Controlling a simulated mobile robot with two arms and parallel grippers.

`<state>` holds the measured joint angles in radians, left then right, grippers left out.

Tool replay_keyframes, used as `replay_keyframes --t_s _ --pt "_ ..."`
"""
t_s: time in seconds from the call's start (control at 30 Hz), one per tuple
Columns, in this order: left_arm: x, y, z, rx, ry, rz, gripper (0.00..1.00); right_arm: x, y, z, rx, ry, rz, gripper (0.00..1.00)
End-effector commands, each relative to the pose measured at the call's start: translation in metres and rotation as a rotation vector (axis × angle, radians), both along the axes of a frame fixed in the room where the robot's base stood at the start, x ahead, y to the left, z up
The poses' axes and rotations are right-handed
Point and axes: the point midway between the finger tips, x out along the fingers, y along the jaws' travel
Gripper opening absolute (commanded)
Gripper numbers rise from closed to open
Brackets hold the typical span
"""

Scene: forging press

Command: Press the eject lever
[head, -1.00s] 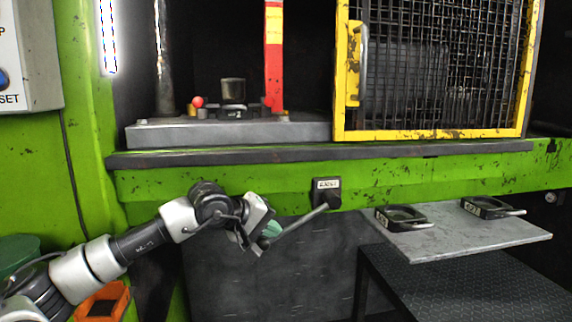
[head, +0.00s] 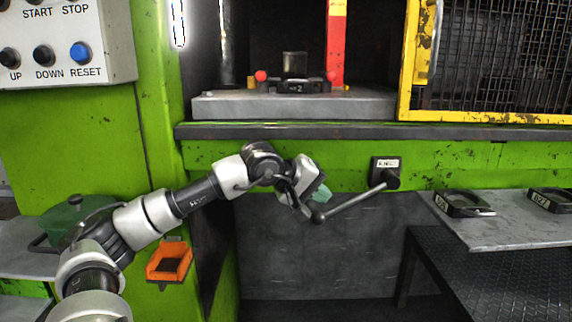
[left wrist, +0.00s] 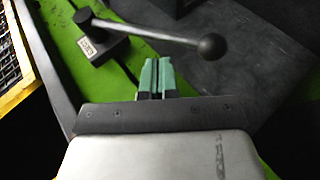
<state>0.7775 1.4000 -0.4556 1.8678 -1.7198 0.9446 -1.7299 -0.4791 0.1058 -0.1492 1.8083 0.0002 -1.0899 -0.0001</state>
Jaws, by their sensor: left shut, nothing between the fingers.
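The eject lever is a grey rod with a dark ball knob (head: 318,216), rising from a small black labelled box (head: 386,170) on the green press front. The rod slopes down to the left in the head view. My left gripper (head: 321,193) is shut and empty, its green fingertips just above the rod near the knob. In the left wrist view the shut fingers (left wrist: 157,78) point towards the rod, and the knob (left wrist: 211,46) is ahead and to the right. Contact between fingers and lever cannot be made out. My right gripper is not in view.
A grey shelf (head: 500,233) with black handled dies (head: 462,204) lies right of the lever. The press bed (head: 300,106) is above, beside a yellow mesh guard (head: 485,117). A control panel (head: 60,45) and an orange bin (head: 169,262) are at left.

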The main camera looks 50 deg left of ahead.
Motion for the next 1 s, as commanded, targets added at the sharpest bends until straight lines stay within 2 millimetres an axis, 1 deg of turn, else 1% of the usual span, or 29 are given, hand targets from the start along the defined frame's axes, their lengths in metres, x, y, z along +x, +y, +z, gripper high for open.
replay_keyframes --t_s 0.03,0.17,0.27,0.4,0.5,0.7,1.0 --pt "-0.003 0.001 0.007 0.002 -0.002 0.002 0.0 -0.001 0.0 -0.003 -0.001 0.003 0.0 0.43" --pt "-0.023 0.007 0.018 0.006 -0.001 0.004 0.0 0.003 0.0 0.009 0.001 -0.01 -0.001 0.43" --pt "-0.036 0.011 0.028 0.006 -0.001 0.005 0.0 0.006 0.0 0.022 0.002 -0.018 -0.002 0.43" --pt "-0.054 0.016 0.041 0.006 -0.003 0.005 0.0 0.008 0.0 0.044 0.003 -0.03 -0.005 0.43" --pt "-0.064 0.018 0.05 0.004 -0.003 0.005 0.0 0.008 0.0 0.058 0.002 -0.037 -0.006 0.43" --pt "-0.076 0.021 0.06 0.002 -0.003 0.002 0.0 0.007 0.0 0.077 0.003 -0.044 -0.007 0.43" --pt "-0.079 0.021 0.063 0.0 -0.003 0.001 0.0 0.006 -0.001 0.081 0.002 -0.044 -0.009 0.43"
